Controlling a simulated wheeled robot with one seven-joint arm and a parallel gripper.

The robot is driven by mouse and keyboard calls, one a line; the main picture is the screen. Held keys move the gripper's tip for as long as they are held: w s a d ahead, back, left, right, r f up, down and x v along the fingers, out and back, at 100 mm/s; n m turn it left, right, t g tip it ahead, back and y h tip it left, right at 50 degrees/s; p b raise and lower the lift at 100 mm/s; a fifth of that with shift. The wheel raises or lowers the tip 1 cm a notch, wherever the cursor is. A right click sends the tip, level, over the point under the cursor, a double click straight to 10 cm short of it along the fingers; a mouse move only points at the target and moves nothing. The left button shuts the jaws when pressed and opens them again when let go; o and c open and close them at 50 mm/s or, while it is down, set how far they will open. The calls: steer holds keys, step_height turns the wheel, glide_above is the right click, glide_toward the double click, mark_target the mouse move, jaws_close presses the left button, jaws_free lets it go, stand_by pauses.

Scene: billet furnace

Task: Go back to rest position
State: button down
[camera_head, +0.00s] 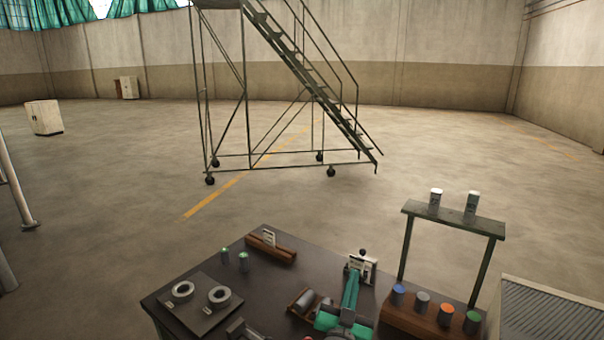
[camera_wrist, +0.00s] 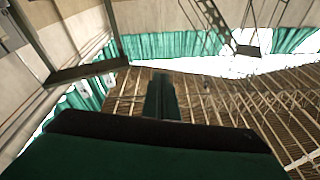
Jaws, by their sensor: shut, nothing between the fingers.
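In the wrist view my gripper (camera_wrist: 161,82) shows as a narrow green and dark shape with its fingers together and nothing between them. It points out toward the roof and walls. In the head view green parts of my arm (camera_head: 350,292) reach in over the workbench (camera_head: 276,300) at the bottom centre. They hide part of the bench behind them. The exact fingertips are hard to make out there.
A raised shelf (camera_head: 453,218) holds two white cans. Rolling stairs (camera_head: 300,80) stand beyond on open floor.

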steer(key=s+a+f+n+t+y, duration=0.1)
steer(key=s+a+n+y, duration=0.3)
steer(key=s+a, duration=0.6)
steer(key=s+a+f+n+t+y, duration=0.15)
steer(key=s+a+n+y, duration=0.35)
steer(key=s, duration=0.8)
steer(key=s+f+m+g, duration=0.1)
steer(key=s+f+g, duration=0.1)
steer(key=s+f, duration=0.4)
steer(key=s+f+g+h, duration=0.1)
steer(key=s+f, duration=0.5)
steer(key=s, duration=0.8)
steer(key=s+d+f+m+g+h, duration=0.1)
steer(key=s+f+g, duration=0.3)
steer(key=s, duration=0.6)
steer(key=shift+s+f+m, duration=0.25)
steer(key=shift+f+m, duration=0.05)
steer(key=shift+f, duration=0.65)
steer(key=shift+d, duration=0.1)
